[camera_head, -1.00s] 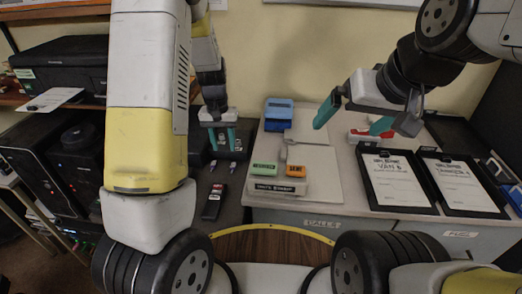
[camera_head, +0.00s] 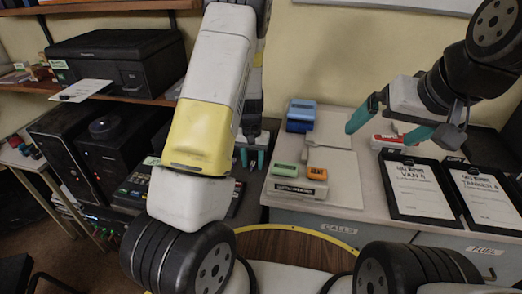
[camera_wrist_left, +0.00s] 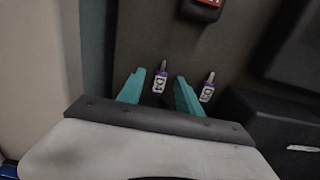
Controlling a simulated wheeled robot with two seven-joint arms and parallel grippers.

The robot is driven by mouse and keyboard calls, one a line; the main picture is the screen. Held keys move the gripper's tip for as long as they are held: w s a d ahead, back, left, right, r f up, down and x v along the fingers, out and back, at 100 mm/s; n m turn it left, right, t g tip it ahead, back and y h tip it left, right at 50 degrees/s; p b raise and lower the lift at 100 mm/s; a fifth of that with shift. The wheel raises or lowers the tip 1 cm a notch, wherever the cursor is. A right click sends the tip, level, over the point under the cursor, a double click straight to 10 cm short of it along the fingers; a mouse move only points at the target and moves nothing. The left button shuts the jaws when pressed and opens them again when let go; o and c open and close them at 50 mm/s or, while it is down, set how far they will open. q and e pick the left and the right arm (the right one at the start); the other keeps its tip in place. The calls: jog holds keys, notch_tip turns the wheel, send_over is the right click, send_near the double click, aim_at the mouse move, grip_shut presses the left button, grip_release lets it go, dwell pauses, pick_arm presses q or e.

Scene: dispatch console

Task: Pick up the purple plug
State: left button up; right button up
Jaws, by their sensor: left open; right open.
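One purple-collared plug (camera_wrist_left: 162,74) is between my left gripper's spread fingers; contact cannot be told. The other plug (camera_wrist_left: 208,90) lies just right of the right-hand finger. My left gripper (camera_head: 252,158) is open, low over the dark surface left of the desk. In the head view I cannot make out the plugs near my arm and gripper. My right gripper (camera_head: 380,133) is open and empty above the desk.
A black handset with a red part (camera_wrist_left: 203,10) lies beyond the plugs. A dark block (camera_wrist_left: 291,45) stands to the right. On the desk are a blue box (camera_head: 301,112), green and orange blocks (camera_head: 317,173), and two clipboards (camera_head: 418,188). A printer (camera_head: 118,65) stands at left.

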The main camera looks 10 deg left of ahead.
pick_arm(q)
jog(key=shift+c, duration=0.2)
grip_shut()
